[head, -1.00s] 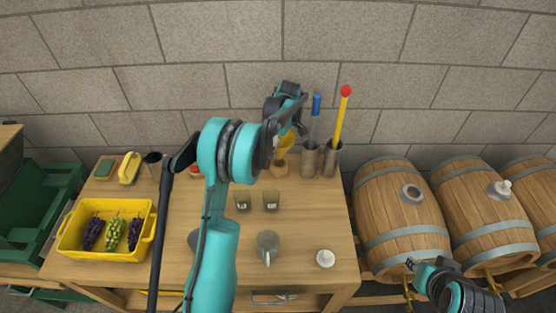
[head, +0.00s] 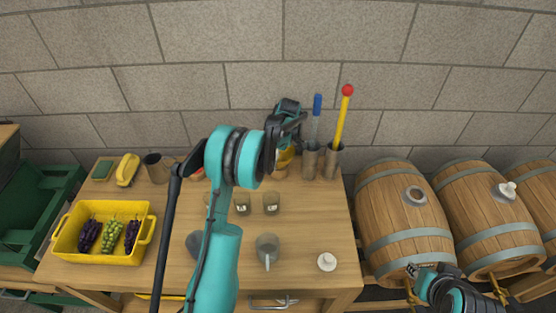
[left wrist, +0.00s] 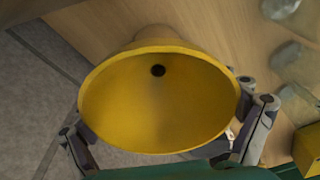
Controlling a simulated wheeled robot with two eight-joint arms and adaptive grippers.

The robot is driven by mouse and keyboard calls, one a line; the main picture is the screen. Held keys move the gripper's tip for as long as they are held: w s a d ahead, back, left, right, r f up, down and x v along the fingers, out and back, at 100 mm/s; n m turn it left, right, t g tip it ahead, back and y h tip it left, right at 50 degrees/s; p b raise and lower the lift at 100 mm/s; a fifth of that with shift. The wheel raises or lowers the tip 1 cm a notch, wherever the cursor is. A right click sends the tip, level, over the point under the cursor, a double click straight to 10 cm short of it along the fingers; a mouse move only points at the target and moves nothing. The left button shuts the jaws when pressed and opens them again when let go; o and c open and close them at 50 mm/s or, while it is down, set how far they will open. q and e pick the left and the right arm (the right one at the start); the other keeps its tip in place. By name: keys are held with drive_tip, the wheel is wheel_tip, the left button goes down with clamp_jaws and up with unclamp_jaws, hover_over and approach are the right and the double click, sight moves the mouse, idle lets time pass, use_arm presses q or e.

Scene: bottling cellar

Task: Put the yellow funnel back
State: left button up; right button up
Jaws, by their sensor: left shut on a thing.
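The yellow funnel (head: 285,158) is at the back of the wooden table, partly hidden by my left arm. In the left wrist view the funnel (left wrist: 155,105) fills the middle, with its wide mouth toward the camera and a dark hole inside. My left gripper (head: 288,145) is shut on the funnel, its fingers on both sides of the rim. A round wooden holder (head: 281,173) is directly below the funnel; whether they touch is hidden. My right gripper (head: 411,270) is low at the right by the barrels, too small to tell its opening.
Two metal holders, one with a blue-topped rod (head: 317,105) and one with a yellow rod (head: 342,120), stand just right of the funnel. Glasses (head: 271,203) and a jug (head: 267,250) stand in front. A yellow crate (head: 70,240) of grapes is at left.

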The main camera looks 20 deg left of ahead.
use_arm(q)
drive_tip(key=shift+f, duration=0.2)
drive_tip(key=o, duration=1)
drive_tip(key=shift+r, duration=0.1)
